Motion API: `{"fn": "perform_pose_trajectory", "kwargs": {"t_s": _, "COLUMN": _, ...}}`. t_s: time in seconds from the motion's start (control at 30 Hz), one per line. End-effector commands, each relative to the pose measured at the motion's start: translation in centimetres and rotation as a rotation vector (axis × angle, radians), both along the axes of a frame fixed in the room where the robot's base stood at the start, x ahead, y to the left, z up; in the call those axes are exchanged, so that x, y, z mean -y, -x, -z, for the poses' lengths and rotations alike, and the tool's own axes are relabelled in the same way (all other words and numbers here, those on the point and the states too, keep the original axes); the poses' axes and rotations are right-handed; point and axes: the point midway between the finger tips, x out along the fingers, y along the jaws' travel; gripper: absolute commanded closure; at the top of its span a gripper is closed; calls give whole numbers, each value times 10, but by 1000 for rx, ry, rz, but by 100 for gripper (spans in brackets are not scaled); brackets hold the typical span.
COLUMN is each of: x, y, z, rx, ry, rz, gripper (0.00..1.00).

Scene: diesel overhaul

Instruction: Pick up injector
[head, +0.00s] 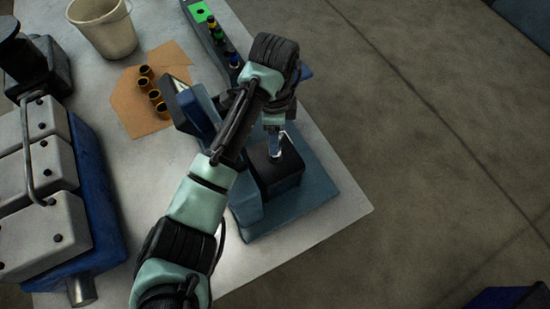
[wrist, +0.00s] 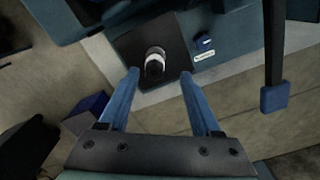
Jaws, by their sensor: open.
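The injector (wrist: 154,66) shows in the wrist view as a short pale, shiny round piece with a dark centre. It stands in the top of a black block (wrist: 128,47), seen nearly end on. My gripper (wrist: 158,76) is open, with one blue finger to each side of the injector in the picture and nothing between them. I cannot tell the height gap to it. In the head view my gripper (head: 276,138) hangs above the black block (head: 275,172), and the arm hides part of the fixture.
The block is on a blue fixture (head: 310,196) near the white table's (head: 352,211) right edge. A cardboard piece (head: 125,103) with several brass rings, a white bucket (head: 104,30), a tray (head: 204,16) of coloured items and a large engine (head: 35,190) lie left and behind.

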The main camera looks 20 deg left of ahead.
Motion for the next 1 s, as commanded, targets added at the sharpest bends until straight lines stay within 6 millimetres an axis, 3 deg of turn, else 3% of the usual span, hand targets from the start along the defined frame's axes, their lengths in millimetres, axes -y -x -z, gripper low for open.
{"fn": "perform_pose_trajectory", "kwargs": {"t_s": 0.03, "x": 0, "y": 0, "z": 10, "rx": 0, "ry": -1, "rz": -1, "gripper": 35}}
{"fn": "perform_pose_trajectory", "kwargs": {"t_s": 0.27, "x": 0, "y": 1, "z": 18, "rx": 0, "ry": 0, "rz": -1, "gripper": 35}}
{"fn": "perform_pose_trajectory", "kwargs": {"t_s": 0.63, "x": 4, "y": 7, "z": 63, "rx": 0, "ry": -1, "rz": 0, "gripper": 35}}
{"fn": "perform_pose_trajectory", "kwargs": {"t_s": 0.93, "x": 5, "y": 7, "z": 63, "rx": 0, "ry": -1, "rz": 0, "gripper": 35}}
{"fn": "perform_pose_trajectory", "kwargs": {"t_s": 1.0, "x": 5, "y": 7, "z": 63, "rx": 0, "ry": -1, "rz": 0, "gripper": 46}}
